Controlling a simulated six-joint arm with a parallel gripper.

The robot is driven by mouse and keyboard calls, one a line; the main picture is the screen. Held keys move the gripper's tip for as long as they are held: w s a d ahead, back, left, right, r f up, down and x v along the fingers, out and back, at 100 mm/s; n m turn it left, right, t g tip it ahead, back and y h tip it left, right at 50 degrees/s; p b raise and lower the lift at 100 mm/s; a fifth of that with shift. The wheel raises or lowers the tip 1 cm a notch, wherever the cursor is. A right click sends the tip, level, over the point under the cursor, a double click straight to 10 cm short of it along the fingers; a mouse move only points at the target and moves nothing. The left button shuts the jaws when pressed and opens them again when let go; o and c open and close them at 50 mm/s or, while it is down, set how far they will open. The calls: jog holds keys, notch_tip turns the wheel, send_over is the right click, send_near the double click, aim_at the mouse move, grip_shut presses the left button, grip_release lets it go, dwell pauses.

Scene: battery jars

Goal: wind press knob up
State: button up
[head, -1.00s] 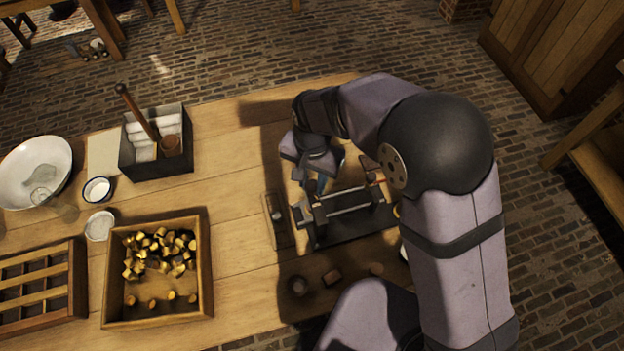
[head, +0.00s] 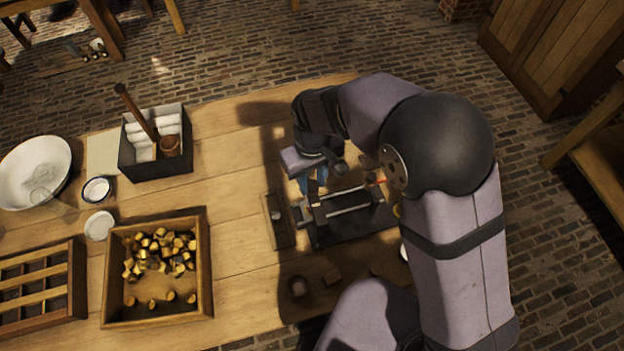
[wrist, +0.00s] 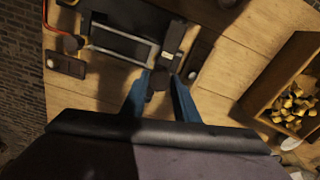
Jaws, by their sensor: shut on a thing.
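The press (head: 355,232) is a dark base with two pale rails and upright dark end blocks, on the right part of the table. It also shows at the top of the wrist view (wrist: 118,44). My gripper (head: 314,182) is at the press's left end, its blue fingers pointing down. In the wrist view, my gripper's fingers (wrist: 160,77) lie on either side of the dark press knob (wrist: 158,84) and are shut on it. In the head view the knob is hidden by my gripper and wrist.
A narrow wooden strip with a pale knob (head: 277,217) lies just left of the press. An open wooden tray (head: 207,270) of brass-coloured pieces stands further left. A dark box (head: 160,172) with white rolls stands behind it. Small round pieces lie in front of the press.

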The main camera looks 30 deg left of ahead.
aim_at(312, 185)
jog(key=n, duration=0.4)
jog(key=shift+r+n, duration=0.1)
jog(key=shift+n, duration=0.2)
jog(key=n, duration=0.4)
jog(key=shift+w+a, duration=0.1)
jog(key=o, duration=1.1)
jog(key=shift+c, duration=0.2)
jog(key=shift+r+b, duration=1.2)
jog(key=shift+r, duration=2.45)
